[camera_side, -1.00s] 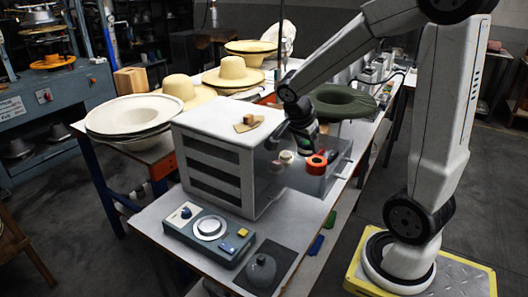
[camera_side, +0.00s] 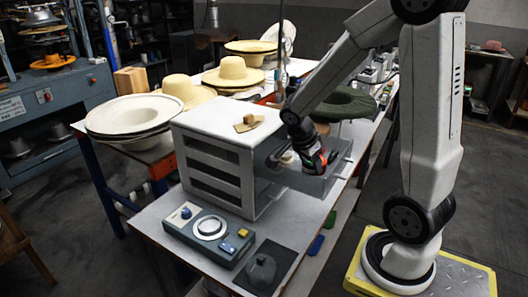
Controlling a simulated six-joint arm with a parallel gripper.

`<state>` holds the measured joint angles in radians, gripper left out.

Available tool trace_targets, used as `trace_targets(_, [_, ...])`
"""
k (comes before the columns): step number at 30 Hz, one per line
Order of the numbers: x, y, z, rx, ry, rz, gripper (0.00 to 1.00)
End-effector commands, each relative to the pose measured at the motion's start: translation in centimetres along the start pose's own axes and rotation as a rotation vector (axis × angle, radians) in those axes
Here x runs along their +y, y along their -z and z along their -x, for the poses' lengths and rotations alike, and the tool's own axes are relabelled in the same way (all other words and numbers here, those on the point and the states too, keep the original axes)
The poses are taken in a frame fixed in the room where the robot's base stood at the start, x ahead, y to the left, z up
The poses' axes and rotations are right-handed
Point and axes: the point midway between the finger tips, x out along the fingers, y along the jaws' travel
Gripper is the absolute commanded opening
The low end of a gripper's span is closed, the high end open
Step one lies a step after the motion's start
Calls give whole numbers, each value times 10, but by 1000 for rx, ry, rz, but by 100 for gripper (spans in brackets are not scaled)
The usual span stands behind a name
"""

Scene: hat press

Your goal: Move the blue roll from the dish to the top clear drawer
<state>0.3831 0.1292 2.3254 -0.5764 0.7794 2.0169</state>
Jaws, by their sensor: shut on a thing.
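A clear drawer (camera_side: 338,176) is pulled out at the right of the white cabinet, near its top. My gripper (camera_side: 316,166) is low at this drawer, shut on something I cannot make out. A small patch of red shows right at the fingers; whether it is held or lies behind them is unclear. A pale roll (camera_side: 287,157) sits in the drawer, left of my gripper. I cannot make out the blue roll. A round white dish (camera_side: 210,227) on the blue-grey device in front of the cabinet looks empty.
The white cabinet (camera_side: 215,125) has a small brown block (camera_side: 249,119) on a tan piece on top. A dark rounded weight (camera_side: 262,271) stands on a dark mat at the front. Straw hats (camera_side: 232,72) and a green hat (camera_side: 340,101) lie behind.

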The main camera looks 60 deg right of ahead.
Motion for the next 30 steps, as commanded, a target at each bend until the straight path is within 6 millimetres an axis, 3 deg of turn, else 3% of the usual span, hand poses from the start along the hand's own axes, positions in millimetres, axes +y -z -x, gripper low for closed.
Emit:
trace_targets(8, [0, -2, -5, 0, -1, 1, 0])
trace_targets(19, [1, -14, -32, -1, -2, 2, 0])
trace_targets(30, [0, -15, -35, -1, 0, 2, 0])
